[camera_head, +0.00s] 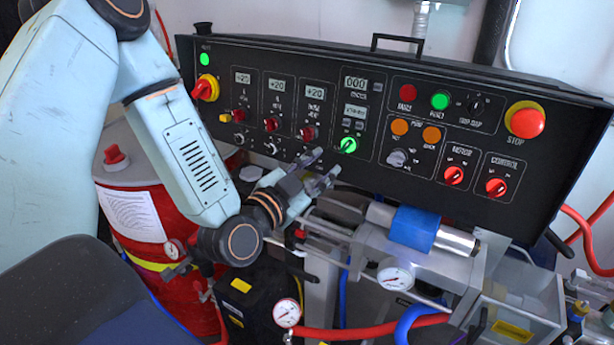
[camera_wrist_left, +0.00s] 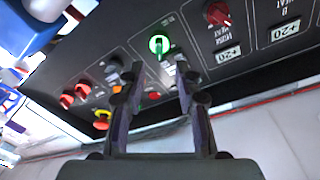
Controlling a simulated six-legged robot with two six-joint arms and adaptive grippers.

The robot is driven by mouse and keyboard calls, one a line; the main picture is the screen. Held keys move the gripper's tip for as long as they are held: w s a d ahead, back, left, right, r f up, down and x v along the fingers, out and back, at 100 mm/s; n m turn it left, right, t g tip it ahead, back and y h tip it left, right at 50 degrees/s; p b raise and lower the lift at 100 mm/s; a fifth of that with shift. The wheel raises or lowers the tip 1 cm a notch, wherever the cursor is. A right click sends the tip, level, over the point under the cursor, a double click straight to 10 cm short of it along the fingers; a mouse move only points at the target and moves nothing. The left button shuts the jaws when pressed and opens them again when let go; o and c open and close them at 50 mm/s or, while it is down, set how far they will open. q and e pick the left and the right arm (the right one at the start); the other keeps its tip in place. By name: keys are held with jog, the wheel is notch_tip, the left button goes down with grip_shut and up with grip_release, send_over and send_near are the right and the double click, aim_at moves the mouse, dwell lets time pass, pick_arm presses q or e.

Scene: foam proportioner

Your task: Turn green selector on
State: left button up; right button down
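The green selector (camera_head: 348,145) is a round lit green knob low on the black control panel (camera_head: 450,205), below two small displays. It also shows in the left wrist view (camera_wrist_left: 160,46), with its handle pointing toward the gripper side of the picture. My left gripper (camera_head: 326,165) is just below and left of the selector in the head view. Its two fingers (camera_wrist_left: 157,75) are spread apart with nothing between them. In the wrist view the selector lies beyond the fingertips, between their lines, and they appear apart from it. My right gripper is not in view.
A grey selector (camera_head: 397,158) and red selectors (camera_head: 454,175) sit right of the green one. Red knobs (camera_head: 308,133) sit left of it. A red stop button (camera_head: 526,120) is at the panel's right end. Metal pipework with a blue sleeve (camera_head: 414,228) stands below the panel.

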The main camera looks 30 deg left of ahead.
pick_arm(q)
jog(key=shift+s, duration=2)
jog(key=shift+w, duration=0.1)
